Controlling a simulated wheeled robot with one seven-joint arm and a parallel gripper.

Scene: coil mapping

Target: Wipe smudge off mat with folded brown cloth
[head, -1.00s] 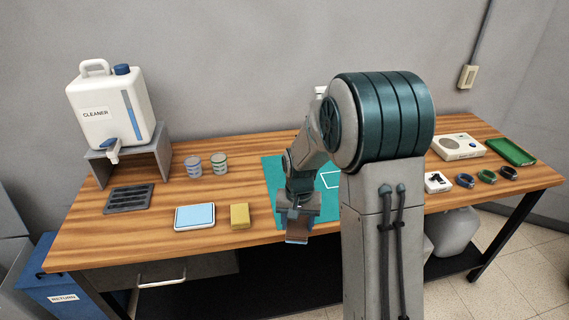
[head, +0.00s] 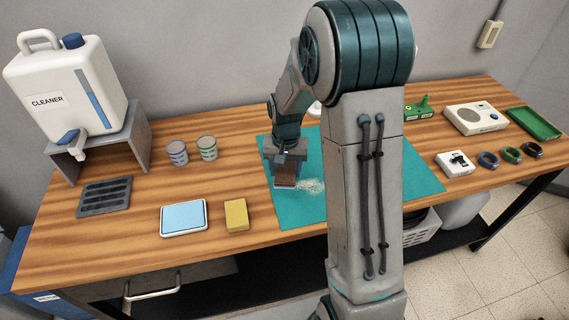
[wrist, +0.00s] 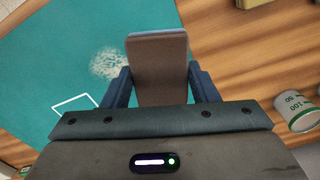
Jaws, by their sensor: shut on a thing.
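The folded brown cloth (head: 286,174) is in my gripper (head: 286,158), which is shut on it. In the wrist view the cloth (wrist: 158,68) stands out between the two fingers of my gripper (wrist: 160,86). The teal mat (head: 290,212) lies on the table, partly hidden behind my arm. A pale speckled smudge (head: 312,186) is on the mat just right of the cloth in the head view. The smudge (wrist: 108,64) shows left of the cloth in the wrist view. I cannot tell whether the cloth touches the mat.
Left of the mat are a yellow sponge (head: 236,214), a blue-topped pad (head: 184,218) and two striped cups (head: 207,148). A cleaner jug (head: 65,95) stands on a grey stand. Several rings (head: 510,154) and a white device (head: 475,118) sit at the right.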

